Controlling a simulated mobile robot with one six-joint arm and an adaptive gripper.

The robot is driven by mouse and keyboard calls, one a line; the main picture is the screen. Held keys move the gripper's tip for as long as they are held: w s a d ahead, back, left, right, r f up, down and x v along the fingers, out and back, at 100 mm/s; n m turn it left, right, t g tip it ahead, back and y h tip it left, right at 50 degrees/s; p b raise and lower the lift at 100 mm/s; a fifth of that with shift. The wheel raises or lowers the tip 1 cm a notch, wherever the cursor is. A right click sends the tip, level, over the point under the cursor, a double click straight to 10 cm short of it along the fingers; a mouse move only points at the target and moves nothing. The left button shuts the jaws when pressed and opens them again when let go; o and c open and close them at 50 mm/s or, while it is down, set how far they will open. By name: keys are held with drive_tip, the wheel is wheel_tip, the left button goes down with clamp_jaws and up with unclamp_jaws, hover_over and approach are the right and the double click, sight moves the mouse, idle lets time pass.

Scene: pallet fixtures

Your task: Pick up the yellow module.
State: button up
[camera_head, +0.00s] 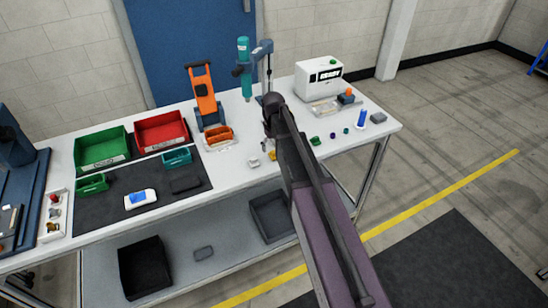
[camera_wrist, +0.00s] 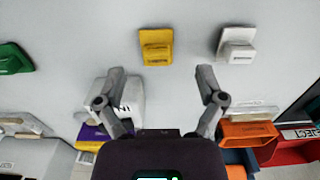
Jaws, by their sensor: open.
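The yellow module (camera_wrist: 156,46) lies on the light table top, near the top middle of the wrist view. In the head view only a small part of the yellow module (camera_head: 272,156) shows beside my arm. My gripper (camera_wrist: 160,78) is open and empty, its fingers spread wide. In the wrist picture the module lies just beyond the fingertips, between their lines and nearer the left one. It is not between the fingers. In the head view my arm hides much of the area around the gripper.
A white module (camera_wrist: 237,45) lies to the right of the yellow one, and a green module (camera_wrist: 14,58) to the left. On the table (camera_head: 232,172) stand a green bin (camera_head: 103,148), a red bin (camera_head: 161,132) and a white box-shaped device (camera_head: 318,78). Bare table surrounds the yellow module.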

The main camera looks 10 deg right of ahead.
sight(274, 151)
drive_tip(key=shift+d+f+b, duration=0.15)
drive_tip(key=shift+f+b, duration=1.45)
drive_tip(key=shift+f, duration=0.3)
drive_tip(key=c, duration=1.2)
